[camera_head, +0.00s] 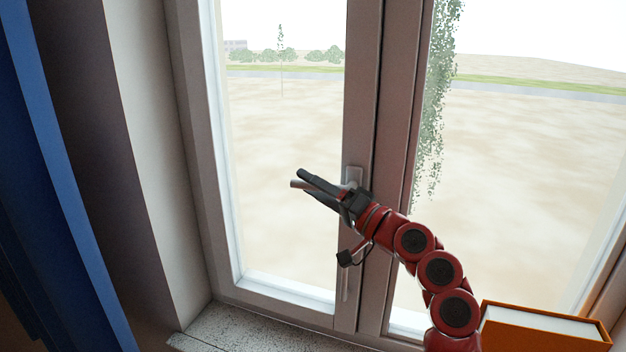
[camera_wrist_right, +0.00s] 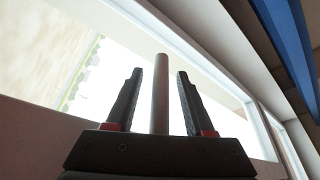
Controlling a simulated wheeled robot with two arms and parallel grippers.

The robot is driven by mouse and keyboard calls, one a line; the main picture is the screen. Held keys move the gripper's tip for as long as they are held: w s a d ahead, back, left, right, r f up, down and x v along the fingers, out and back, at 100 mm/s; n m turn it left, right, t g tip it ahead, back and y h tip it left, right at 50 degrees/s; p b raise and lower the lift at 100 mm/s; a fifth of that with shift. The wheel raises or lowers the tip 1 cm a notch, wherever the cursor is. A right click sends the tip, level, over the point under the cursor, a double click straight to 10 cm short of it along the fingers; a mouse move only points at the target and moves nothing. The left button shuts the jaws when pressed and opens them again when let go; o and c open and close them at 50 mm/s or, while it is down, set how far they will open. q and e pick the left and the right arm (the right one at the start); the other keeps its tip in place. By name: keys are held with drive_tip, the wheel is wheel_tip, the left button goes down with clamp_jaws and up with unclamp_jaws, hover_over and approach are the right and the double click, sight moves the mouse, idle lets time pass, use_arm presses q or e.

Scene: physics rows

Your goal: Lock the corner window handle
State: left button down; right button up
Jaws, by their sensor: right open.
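The window handle (camera_head: 296,184) is a grey lever on the middle window frame, pointing left, about level. Its backplate (camera_head: 353,174) shows just above my right gripper. My right gripper (camera_head: 307,184) is open in the head view, with its fingers pointing left along the lever. In the right wrist view the lever (camera_wrist_right: 160,92) stands between the two open fingers (camera_wrist_right: 157,88), with a gap on each side. The lever's base is hidden behind the gripper. My left gripper is not in view.
An orange book or box (camera_head: 545,328) lies at the bottom right. A speckled sill (camera_head: 235,328) runs under the window. A blue curtain (camera_head: 62,190) hangs at the left. A leafy plant (camera_head: 437,95) hangs by the right pane. The left pane's front is clear.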

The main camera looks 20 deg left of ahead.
drive_tip(key=shift+r, duration=0.1)
clamp_jaws()
idle(1.4)
